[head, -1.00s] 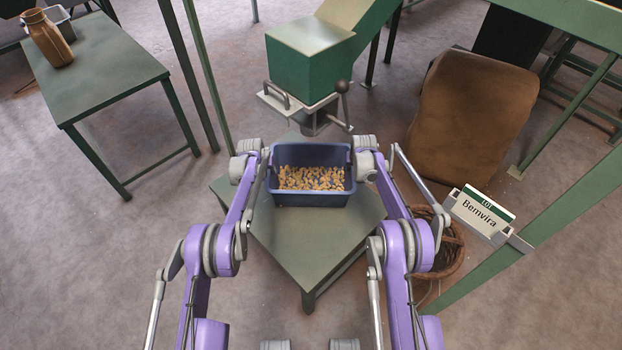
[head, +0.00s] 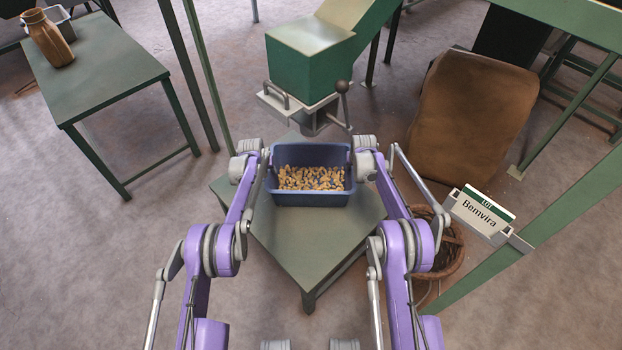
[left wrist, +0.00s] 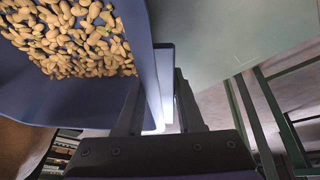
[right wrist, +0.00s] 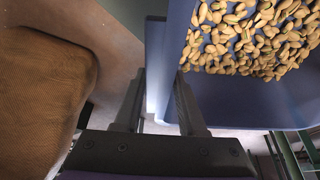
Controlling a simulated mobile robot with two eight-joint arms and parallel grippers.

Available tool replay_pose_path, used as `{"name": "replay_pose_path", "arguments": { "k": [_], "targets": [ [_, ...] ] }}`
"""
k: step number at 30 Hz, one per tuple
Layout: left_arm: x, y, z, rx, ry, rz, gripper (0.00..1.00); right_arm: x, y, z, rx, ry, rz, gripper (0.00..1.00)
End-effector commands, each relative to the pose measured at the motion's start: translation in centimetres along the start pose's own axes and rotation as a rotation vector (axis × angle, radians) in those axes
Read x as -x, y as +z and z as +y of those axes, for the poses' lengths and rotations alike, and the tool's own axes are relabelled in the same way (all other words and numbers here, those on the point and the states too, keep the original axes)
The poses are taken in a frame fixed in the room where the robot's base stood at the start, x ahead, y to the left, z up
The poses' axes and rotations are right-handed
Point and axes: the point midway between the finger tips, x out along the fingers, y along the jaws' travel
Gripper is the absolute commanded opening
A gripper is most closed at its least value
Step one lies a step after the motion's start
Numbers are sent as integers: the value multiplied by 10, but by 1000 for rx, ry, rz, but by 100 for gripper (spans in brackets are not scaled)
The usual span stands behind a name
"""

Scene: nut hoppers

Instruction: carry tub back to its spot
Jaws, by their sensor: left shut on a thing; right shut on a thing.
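The blue tub (head: 310,198) holds a layer of nuts (head: 311,178) and is over the small green table (head: 300,245), below the hopper spout. I cannot tell whether it touches the table top. My left gripper (head: 268,165) is shut on the tub's left wall; the left wrist view shows the fingers (left wrist: 160,110) on either side of the blue rim. My right gripper (head: 353,165) is shut on the right wall; the right wrist view shows its fingers (right wrist: 158,105) straddling that rim. The tub looks level.
The green hopper (head: 312,70) with its grey gate and lever (head: 343,98) stands just behind and above the tub. A brown sack (head: 470,115) and a wicker basket (head: 447,255) are at the right, near a sign (head: 482,213) on a green post. A side table (head: 95,75) with a brown jug (head: 48,38) is at the left.

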Motion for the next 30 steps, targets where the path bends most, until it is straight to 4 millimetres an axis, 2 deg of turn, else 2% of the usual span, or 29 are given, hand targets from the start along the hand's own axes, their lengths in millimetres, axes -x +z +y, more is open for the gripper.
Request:
{"name": "replay_pose_path", "arguments": {
  "k": [11, 24, 30],
  "targets": [
    [7, -4, 1, -1, 0, 3, 0, 7, -3, 0, 3, 1, 2, 0],
    [52, -27, 6, -2, 0, 17, 0, 52, -26, 0, 2, 1, 16, 0],
    [59, -31, 6, -3, 0, 19, 0, 59, -30, 0, 2, 0, 18, 0]
  ]
}}
